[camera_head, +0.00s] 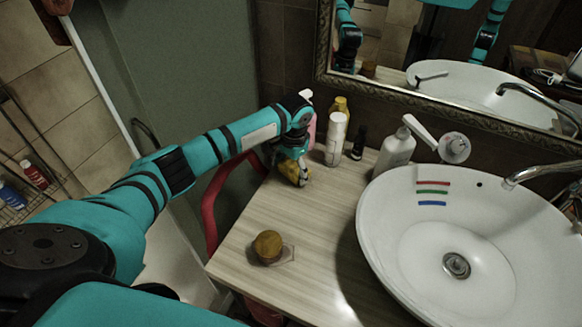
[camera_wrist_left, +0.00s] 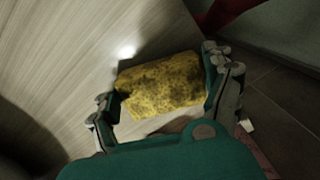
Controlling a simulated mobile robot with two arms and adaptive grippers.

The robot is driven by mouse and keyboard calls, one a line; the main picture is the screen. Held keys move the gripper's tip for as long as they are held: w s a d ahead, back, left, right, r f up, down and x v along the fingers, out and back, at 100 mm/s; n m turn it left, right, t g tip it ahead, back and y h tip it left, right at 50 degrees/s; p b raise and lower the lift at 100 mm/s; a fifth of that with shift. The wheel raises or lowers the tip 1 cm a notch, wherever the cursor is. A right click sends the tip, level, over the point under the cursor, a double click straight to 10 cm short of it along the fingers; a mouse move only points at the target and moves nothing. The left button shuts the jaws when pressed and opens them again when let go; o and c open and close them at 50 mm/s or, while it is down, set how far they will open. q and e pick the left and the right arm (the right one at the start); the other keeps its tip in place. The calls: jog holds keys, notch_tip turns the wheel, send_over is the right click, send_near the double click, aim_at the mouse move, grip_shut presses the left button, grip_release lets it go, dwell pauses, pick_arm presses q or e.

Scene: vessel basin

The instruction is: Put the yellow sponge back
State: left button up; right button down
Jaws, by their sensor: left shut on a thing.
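The yellow sponge (camera_wrist_left: 160,84) is a dark-spotted block between the two fingers of my left gripper (camera_wrist_left: 165,92) in the left wrist view. The fingers press on its two ends, and the gripper is shut on it. In the head view the sponge (camera_head: 291,171) shows under my left gripper (camera_head: 296,165), at the back left of the wooden counter (camera_head: 300,225). It is at or just above the counter top; I cannot tell whether it touches. My right gripper is not in view.
A white bottle (camera_head: 336,138), a yellow bottle (camera_head: 341,104), a small dark bottle (camera_head: 359,143) and a soap dispenser (camera_head: 396,152) stand behind and right of the sponge. A jar with a brown lid (camera_head: 268,246) stands at the front. The white basin (camera_head: 400,282) fills the right. The counter's middle is clear.

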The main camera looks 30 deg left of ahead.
aim_at(293, 170)
pick_arm(q)
jog(key=o, duration=1)
jog(key=r, duration=0.4)
jog(key=r+b, duration=0.1)
jog(key=r, duration=0.7)
jog(key=shift+s+d+r, duration=0.1)
jog(key=shift+d, duration=0.3)
